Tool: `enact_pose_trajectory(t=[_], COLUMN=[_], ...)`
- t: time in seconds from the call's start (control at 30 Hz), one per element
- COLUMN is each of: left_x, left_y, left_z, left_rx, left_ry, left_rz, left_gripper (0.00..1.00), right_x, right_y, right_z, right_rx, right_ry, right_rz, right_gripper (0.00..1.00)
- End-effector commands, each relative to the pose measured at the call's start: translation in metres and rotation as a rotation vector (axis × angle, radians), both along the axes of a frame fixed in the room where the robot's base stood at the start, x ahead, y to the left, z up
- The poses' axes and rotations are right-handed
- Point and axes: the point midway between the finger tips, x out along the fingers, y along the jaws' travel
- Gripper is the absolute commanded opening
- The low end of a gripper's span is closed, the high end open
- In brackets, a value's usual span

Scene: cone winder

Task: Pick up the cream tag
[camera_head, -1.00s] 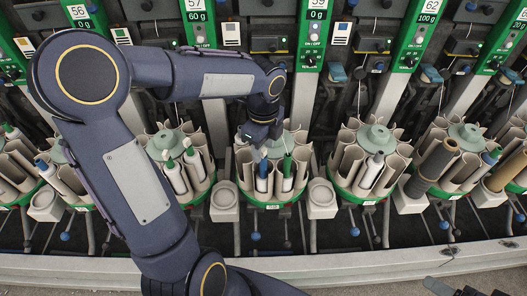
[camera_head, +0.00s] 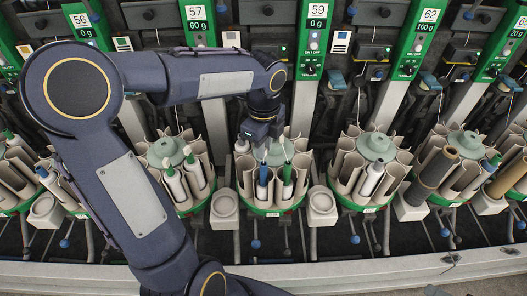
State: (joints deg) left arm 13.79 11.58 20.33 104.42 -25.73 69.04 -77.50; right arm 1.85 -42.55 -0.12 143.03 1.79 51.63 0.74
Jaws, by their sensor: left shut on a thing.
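My left gripper (camera_head: 260,138) points down over the back of the middle bobbin carousel (camera_head: 268,212), under the head marked 59. It is shut, with a small pale piece (camera_head: 264,154) at its fingertips. That piece fits the cream tag, but it is too small and too covered by the fingers to make out its shape. A blue-topped bobbin (camera_head: 262,180) and a green-topped bobbin (camera_head: 286,181) stand just in front of the gripper. My right gripper is not in view.
Similar carousels stand on both sides, such as one at the left (camera_head: 186,205) and one at the right (camera_head: 362,203). Pale square cups (camera_head: 223,207) sit between them. Green winder heads line the back. A metal rail (camera_head: 400,266) runs along the front.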

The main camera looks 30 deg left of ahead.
Motion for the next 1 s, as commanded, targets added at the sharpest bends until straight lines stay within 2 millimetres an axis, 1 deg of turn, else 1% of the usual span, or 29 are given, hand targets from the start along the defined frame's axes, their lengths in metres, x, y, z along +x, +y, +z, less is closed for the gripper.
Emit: enact_pose_trajectory(t=[0.2, 0.27, 0.3, 0.5, 0.6, 0.8, 1.0], left_x=[-0.033, -0.043, -0.052, -0.09, -0.104, -0.117, -0.12], left_y=[-0.021, -0.026, -0.032, -0.055, -0.063, -0.072, -0.073], left_z=[0.047, 0.061, 0.065, 0.083, 0.09, 0.099, 0.11], left_rx=[0.001, 0.001, 0.001, 0.001, 0.002, 0.001, 0.0], left_ry=[-0.008, -0.008, -0.006, -0.003, -0.002, 0.0, 0.001], left_rz=[-0.004, -0.003, -0.004, -0.003, -0.003, -0.001, -0.001], left_gripper=[0.08, 0.08, 0.08, 0.08, 0.08, 0.08, 0.08], right_x=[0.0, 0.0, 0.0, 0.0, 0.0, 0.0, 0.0], right_y=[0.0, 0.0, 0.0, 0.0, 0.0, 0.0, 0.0], right_z=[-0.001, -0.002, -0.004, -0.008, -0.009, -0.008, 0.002], right_rx=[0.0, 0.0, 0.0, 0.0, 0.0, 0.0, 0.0], right_ry=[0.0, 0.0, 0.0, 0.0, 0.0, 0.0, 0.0], right_rz=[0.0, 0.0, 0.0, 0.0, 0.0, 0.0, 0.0], right_gripper=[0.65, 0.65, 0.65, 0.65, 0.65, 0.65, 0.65])
